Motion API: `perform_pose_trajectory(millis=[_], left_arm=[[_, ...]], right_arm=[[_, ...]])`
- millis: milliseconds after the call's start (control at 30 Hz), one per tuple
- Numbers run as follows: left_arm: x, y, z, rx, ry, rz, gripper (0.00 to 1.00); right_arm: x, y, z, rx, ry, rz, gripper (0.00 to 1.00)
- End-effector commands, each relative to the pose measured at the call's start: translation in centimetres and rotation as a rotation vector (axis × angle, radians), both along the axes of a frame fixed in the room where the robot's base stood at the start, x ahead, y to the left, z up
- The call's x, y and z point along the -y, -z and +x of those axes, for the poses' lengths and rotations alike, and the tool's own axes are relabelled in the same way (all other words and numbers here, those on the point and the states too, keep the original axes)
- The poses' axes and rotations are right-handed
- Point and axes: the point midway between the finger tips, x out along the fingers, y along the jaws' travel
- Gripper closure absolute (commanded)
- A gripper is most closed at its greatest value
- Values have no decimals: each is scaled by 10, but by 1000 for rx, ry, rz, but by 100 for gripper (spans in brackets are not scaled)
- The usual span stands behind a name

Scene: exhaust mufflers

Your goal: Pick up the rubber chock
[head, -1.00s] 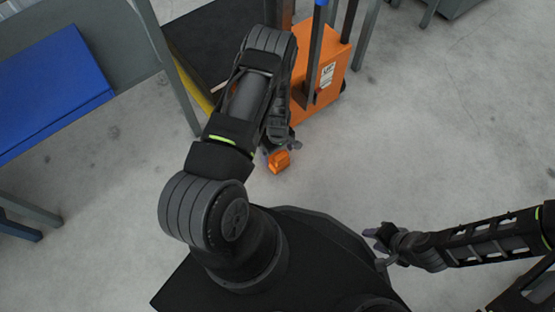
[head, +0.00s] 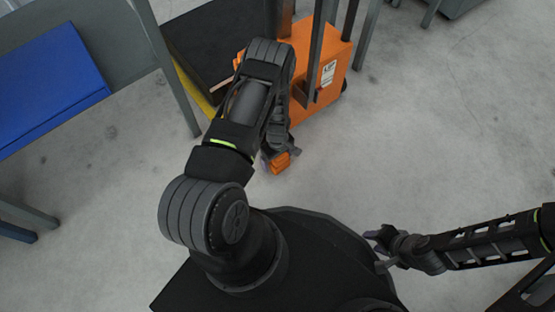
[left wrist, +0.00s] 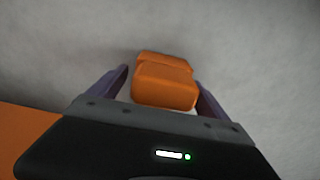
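The rubber chock (head: 280,162) is a small orange block on the floor side of my left gripper, below the orange truck in the head view. In the left wrist view the chock (left wrist: 164,85) sits between the two dark fingers of my left gripper (left wrist: 162,85). The fingers stand on both sides of it, with a narrow gap visible at the left. I cannot tell whether the right finger touches it. In the head view my left gripper (head: 270,158) partly hides the chock. My right gripper (head: 378,248) is open and empty at the lower right.
An orange truck (head: 325,85) with dark posts and a black platform (head: 215,40) stands just beyond my left arm. A grey table with a blue panel (head: 50,85) is at the left. The concrete floor (head: 440,130) at the right is clear.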

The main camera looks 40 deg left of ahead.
Motion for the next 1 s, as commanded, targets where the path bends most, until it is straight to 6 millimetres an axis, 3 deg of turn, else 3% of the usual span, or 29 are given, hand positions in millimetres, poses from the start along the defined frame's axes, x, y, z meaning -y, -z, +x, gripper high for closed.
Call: perform_pose_trajectory(millis=[1000], left_arm=[[0,0,0,0,0,0,93]], right_arm=[[0,0,0,0,0,0,64]])
